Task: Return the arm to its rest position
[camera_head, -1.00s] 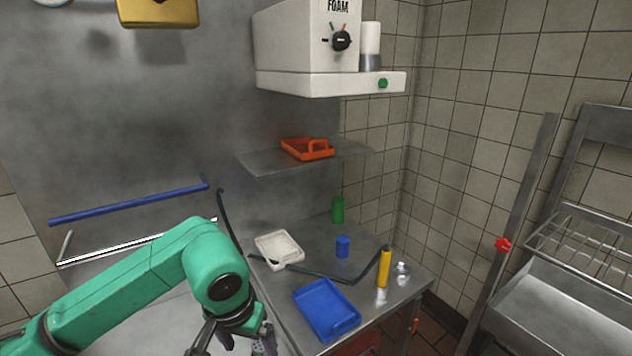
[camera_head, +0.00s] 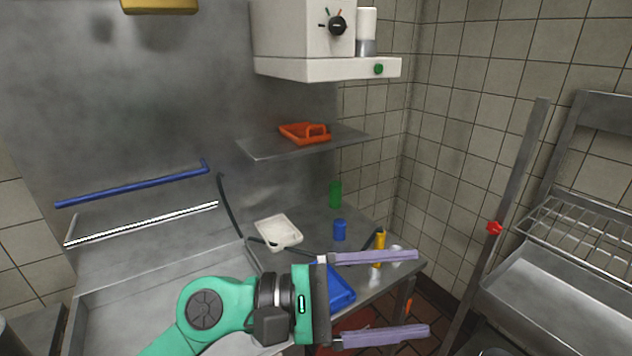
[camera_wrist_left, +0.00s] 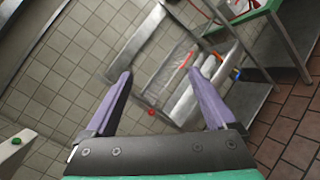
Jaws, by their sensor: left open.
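My left arm (camera_head: 205,310) is green and comes in from the bottom left in the head view. My left gripper (camera_head: 425,293) is open, with its two lilac fingers wide apart and pointing right. It hangs in front of the steel table and partly covers the blue tray (camera_head: 341,288). In the left wrist view the open fingers (camera_wrist_left: 165,85) have nothing between them; tiled wall and a steel rack show beyond. My right gripper is not in view.
A white tray (camera_head: 278,233), blue cup (camera_head: 340,230), green cylinder (camera_head: 335,195) and yellow cylinder (camera_head: 380,240) stand on the table. An orange tray (camera_head: 305,133) sits on the shelf (camera_head: 262,148) under the white machine (camera_head: 300,67). A steel rack (camera_head: 560,235) stands right.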

